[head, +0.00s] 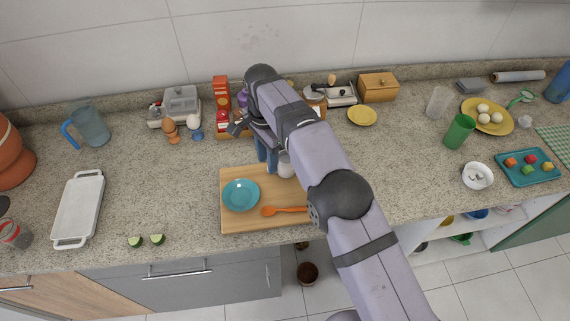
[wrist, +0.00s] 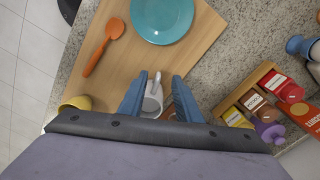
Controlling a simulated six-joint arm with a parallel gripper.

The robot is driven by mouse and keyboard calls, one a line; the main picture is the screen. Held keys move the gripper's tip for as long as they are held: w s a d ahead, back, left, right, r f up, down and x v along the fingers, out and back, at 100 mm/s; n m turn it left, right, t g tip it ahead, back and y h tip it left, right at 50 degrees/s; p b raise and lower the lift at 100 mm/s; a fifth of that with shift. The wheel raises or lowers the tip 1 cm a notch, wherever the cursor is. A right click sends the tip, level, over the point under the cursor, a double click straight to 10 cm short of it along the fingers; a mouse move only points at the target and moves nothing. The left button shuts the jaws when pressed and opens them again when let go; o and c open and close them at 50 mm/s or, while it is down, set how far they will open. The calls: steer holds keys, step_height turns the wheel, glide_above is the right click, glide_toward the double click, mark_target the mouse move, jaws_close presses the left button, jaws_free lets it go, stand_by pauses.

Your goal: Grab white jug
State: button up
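The white jug (head: 286,166) stands on the wooden board, partly hidden by my arm in the head view. In the wrist view the jug (wrist: 153,103) shows between the two blue fingers of my gripper (wrist: 160,82), its handle towards the top of the picture. The fingers are apart, with a visible gap between the jug and the right finger. I cannot tell whether the left finger touches it. In the head view my gripper (head: 267,158) points down just left of the jug.
The wooden board (head: 235,222) also holds a teal plate (head: 241,195) and an orange spoon (head: 283,211). A yellow cup or bowl (wrist: 76,103) shows at the board's edge in the wrist view. A box of packets (wrist: 262,97) stands nearby.

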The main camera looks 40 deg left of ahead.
steer(key=shift+d+f+p, duration=0.2)
steer(key=shift+f+p, duration=0.9)
steer(key=shift+f, duration=1.4)
jaws_close()
